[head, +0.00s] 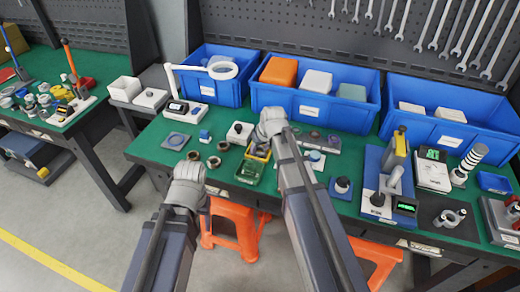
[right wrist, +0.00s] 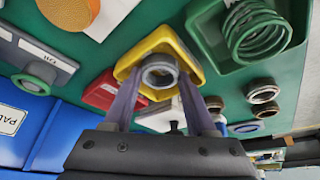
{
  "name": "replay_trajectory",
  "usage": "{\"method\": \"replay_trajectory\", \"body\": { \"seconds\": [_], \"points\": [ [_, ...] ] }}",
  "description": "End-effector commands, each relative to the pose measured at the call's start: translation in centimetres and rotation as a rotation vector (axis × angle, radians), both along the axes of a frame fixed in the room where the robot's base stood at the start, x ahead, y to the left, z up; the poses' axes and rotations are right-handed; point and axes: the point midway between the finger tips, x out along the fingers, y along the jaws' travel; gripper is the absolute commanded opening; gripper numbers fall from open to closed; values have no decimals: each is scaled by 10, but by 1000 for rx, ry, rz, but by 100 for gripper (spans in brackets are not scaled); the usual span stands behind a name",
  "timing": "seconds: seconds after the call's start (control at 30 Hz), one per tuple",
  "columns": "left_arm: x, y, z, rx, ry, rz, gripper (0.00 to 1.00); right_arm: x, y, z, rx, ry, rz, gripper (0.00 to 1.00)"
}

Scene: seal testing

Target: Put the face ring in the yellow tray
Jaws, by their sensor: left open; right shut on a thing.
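My right gripper (right wrist: 160,80) is shut on the face ring (right wrist: 160,70), a grey ring with a round hole. The ring shows within the outline of the yellow tray (right wrist: 190,57); I cannot tell whether it touches the tray floor. In the head view the yellow tray (head: 258,154) is mostly hidden under my right gripper (head: 265,140), and the face ring cannot be made out there. My left gripper (head: 190,166) is open, near the bench's front edge, left of the trays and apart from them.
A green tray (head: 249,173) holding coiled springs stands beside the yellow tray. A red tray (right wrist: 103,90) is on its other side. Several loose metal rings (head: 214,162) lie to the left on the bench. Blue bins (head: 310,108) line the back.

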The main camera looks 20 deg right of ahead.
Motion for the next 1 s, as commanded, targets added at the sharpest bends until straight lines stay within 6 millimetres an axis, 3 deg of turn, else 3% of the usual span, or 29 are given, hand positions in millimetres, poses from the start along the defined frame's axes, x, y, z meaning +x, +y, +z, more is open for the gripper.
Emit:
{"method": "replay_trajectory", "body": {
  "seconds": [0.03,0.07,0.13,0.57,0.77,1.0],
  "points": [
    [0,0,-4,0,0,0,60,0,0,-4,0,0,0,0],
    [0,0,-2,0,0,0,60,0,0,-2,0,0,0,59],
    [0,0,-2,0,0,0,60,0,0,-2,0,0,0,67],
    [0,0,3,0,0,0,60,0,0,3,0,0,0,69],
    [0,0,20,0,0,0,60,-6,-1,20,0,0,0,69],
    [0,0,54,0,0,0,60,-20,-3,54,0,0,0,69]
  ]
}}
